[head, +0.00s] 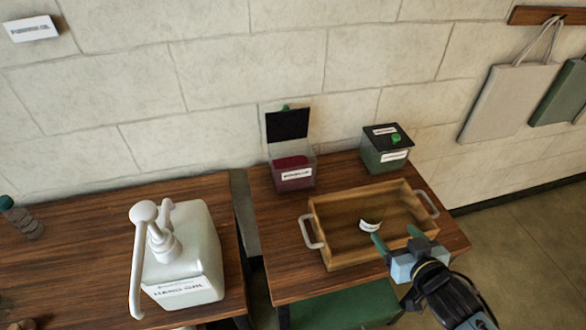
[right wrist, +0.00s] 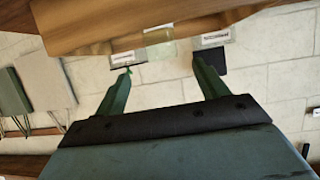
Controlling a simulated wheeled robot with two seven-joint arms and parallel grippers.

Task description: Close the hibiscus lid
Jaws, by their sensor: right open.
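A clear bin with dark red contents (head: 293,176) stands at the back of the right table; its label is too small to read surely. Its dark lid (head: 287,125) stands upright, open, at the bin's back edge. In the right wrist view, which is upside down, the dark lid (right wrist: 212,62) shows near one fingertip. My right gripper (head: 395,236) is open and empty over the front right of the wooden tray, well apart from the lid in the head view. Its spread fingers also show in the right wrist view (right wrist: 160,78). My left gripper is not in view.
A second bin (head: 384,158) with a shut dark lid and green knob stands to the right. The wooden tray (head: 340,259) with metal handles holds a small labelled item (head: 370,225). A white pump jug (head: 201,256) stands on the left table. Bags (head: 507,100) hang at right.

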